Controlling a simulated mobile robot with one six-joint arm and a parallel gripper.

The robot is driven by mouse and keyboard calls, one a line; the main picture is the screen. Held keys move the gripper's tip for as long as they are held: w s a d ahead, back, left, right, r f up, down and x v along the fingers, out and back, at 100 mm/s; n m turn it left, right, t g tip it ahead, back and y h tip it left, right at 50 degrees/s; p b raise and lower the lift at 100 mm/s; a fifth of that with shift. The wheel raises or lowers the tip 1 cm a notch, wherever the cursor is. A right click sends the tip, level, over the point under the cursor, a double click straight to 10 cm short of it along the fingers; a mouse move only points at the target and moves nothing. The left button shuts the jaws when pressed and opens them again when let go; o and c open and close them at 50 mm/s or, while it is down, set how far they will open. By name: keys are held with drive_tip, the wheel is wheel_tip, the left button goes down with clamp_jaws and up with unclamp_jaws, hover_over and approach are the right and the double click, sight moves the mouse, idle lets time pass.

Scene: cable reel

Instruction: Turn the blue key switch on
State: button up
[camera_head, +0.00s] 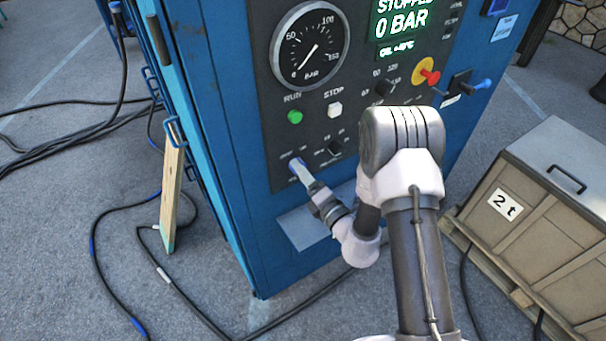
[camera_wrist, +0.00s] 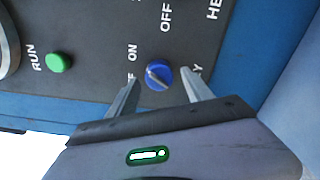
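The blue key switch (camera_wrist: 158,76) is a round blue knob on the dark control panel, with a pale line across it. In the wrist view, ON is printed to its upper left; a label mostly hidden by the left finger ends in F. My gripper (camera_wrist: 159,79) is open, one finger to each side of the knob, with visible gaps between. In the head view my gripper (camera_head: 302,172) reaches the panel's lower left, and its fingers largely cover the switch.
The green RUN button (camera_head: 294,117) and white STOP button (camera_head: 335,110) sit above the gripper. A black selector (camera_head: 335,147) is just right of it. A pressure gauge (camera_head: 310,45) is higher up. A wooden crate (camera_head: 545,215) stands at right; cables lie on the ground.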

drive_tip(key=v, duration=1.7)
drive_tip(key=shift+s+b, duration=0.2)
drive_tip(key=shift+b, duration=0.1)
drive_tip(key=shift+d, duration=0.15)
